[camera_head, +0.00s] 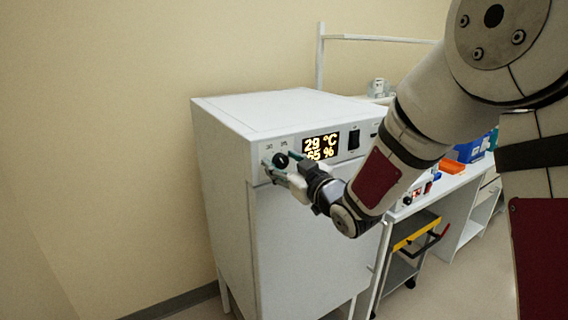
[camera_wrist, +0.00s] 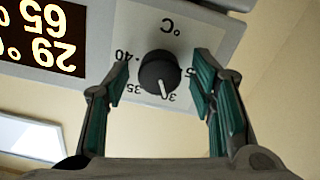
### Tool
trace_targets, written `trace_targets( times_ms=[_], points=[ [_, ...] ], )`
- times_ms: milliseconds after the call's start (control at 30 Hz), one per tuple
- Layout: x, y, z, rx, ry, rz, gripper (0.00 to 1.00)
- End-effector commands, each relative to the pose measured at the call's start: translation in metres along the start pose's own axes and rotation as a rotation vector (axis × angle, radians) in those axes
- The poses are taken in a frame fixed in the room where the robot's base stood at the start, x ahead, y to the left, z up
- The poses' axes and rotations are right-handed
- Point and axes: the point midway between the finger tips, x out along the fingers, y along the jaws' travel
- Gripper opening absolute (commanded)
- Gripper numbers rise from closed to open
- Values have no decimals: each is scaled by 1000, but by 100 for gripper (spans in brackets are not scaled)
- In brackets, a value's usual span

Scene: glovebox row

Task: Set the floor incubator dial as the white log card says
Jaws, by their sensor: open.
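The floor incubator (camera_head: 300,220) is a white cabinet with a front panel at its top. Its black dial (camera_wrist: 158,72) has a white pointer line, aimed close to the 30 mark, slightly to its 35 side. Marks 35 and 40 also show; another is partly covered by a finger. The dial also shows in the head view (camera_head: 281,160). My gripper (camera_wrist: 158,75) is open, with one finger on each side of the dial and visible gaps between. The display (camera_head: 320,146) reads 29 °C and 65 %. I cannot make out the white log card in either view.
A black switch (camera_head: 354,139) sits right of the display. A white bench (camera_head: 440,188) with a blue bin (camera_head: 466,152) and an orange tray (camera_head: 453,167) stands to the right. A cart with a yellow edge (camera_head: 412,232) is below it. Floor is clear at lower right.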

Motion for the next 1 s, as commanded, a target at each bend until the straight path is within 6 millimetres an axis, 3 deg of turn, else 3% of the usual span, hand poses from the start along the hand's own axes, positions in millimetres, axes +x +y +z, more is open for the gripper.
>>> trace_targets(
  times_ms=[100, 300, 667, 1000],
  points=[
    [0, 0, 0, 0, 0, 0, 46],
    [0, 0, 0, 0, 0, 0, 2],
    [0, 1, 0, 38, 0, 1, 3],
    [0, 2, 0, 261, 0, 2, 3]
  ],
)
